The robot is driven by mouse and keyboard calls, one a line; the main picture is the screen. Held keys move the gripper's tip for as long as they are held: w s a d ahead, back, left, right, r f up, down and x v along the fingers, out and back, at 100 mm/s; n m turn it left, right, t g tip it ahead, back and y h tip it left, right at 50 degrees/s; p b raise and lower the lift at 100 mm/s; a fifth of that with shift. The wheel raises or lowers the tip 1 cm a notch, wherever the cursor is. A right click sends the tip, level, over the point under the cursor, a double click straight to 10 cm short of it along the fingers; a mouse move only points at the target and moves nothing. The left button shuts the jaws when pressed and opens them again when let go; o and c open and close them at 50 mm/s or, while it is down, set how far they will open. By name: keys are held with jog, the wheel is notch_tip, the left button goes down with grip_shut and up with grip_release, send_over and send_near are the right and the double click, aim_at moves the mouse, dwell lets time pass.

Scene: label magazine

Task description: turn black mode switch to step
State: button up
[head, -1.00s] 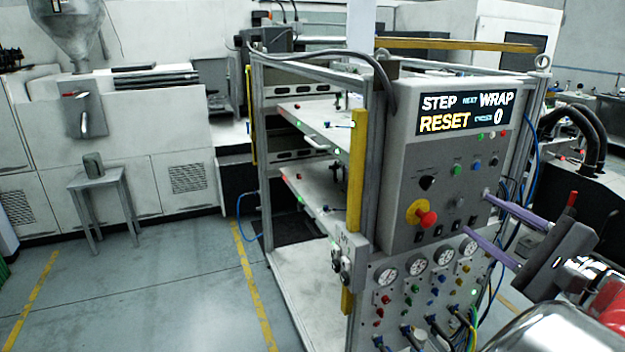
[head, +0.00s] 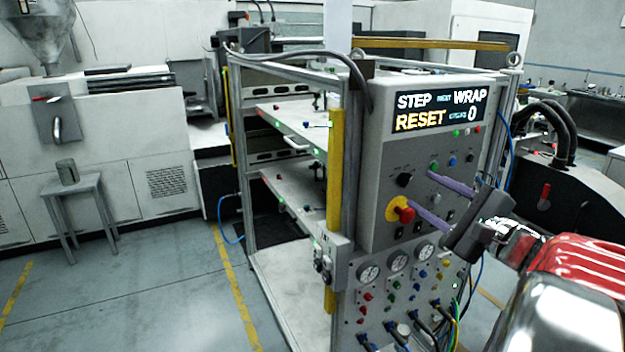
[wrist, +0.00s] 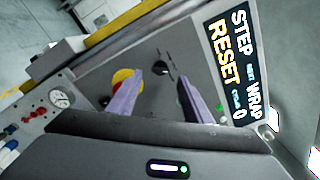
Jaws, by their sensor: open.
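The black mode switch (head: 404,179) is a round black knob on the grey control panel (head: 392,150), above and beside the red stop button. It also shows in the wrist view (wrist: 160,68), beyond and between my finger tips. My gripper (head: 421,191) is open, with two purple fingers pointing at the panel. In the head view its tips are just right of the switch, one near the stop button. I cannot tell whether they touch anything. The display (head: 437,111) reads STEP, NEXT WRAP, RESET and a cycle count of 0.
The red stop button (head: 405,214) on its yellow collar sits close below the switch; in the wrist view one finger partly covers it. Small coloured buttons line the panel's right side. Gauges (head: 398,260) and hoses are below. Open floor (head: 150,290) lies to the left.

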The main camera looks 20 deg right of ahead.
aim_at(405, 180)
jog(key=shift+w+a, duration=0.1)
jog(key=shift+w, duration=2.25)
jog(key=shift+c, duration=0.5)
jog(key=c, duration=1)
jog(key=shift+o, duration=0.2)
jog(key=shift+f+n, duration=0.1)
jog(key=shift+n, duration=1.2)
